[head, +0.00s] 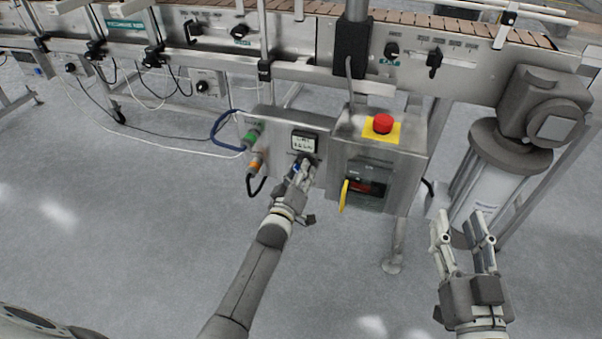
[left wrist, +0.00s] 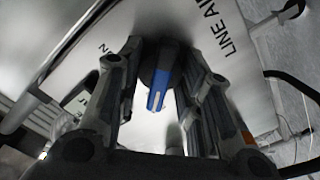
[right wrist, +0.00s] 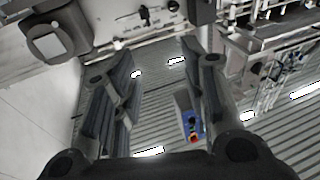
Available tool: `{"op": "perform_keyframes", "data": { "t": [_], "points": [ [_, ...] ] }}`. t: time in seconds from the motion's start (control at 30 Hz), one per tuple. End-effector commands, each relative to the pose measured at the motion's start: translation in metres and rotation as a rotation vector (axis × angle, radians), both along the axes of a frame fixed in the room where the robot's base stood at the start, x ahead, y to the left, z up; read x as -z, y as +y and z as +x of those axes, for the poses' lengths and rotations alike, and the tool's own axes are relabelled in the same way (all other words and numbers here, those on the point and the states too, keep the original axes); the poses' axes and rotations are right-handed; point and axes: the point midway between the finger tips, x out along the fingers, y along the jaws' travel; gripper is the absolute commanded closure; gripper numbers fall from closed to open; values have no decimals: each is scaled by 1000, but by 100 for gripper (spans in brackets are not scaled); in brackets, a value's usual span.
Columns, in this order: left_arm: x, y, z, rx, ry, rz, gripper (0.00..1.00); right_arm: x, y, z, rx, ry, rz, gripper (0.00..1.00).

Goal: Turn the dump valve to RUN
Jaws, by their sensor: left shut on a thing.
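The dump valve knob (left wrist: 158,88) is a blue handle with a white mark on a dark round base, on a pale panel (left wrist: 185,25) lettered "LINE AIR". The white mark points toward the bottom of the left wrist view. My left gripper (head: 301,170) is at the steel valve box (head: 270,124), below its small display (head: 304,142). Other lettering is partly hidden by a finger. My right gripper (head: 459,228) is open and empty, away from the panel.
To the right of the valve box is a steel cabinet (head: 345,128) with a red emergency button (head: 382,124) and a yellow handle (head: 344,195). Green (head: 251,136) and orange (head: 254,164) connectors stick out at left. A motor and cylinder (head: 484,180) stand near my right gripper.

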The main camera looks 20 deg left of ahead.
Motion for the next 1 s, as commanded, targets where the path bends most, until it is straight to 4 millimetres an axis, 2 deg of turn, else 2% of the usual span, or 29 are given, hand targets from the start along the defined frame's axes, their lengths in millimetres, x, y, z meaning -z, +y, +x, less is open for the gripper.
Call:
{"op": "perform_keyframes", "data": {
  "t": [0.27,0.6,1.0],
  "points": [
    [-1,0,0,-1,2,198,90,35,-6,-2,13,193,-51,60],
    [-1,0,0,-1,2,520,90,77,-15,-14,27,418,-107,60],
    [0,-1,0,-1,0,901,90,98,-21,-25,34,531,-134,60]
  ]
}}
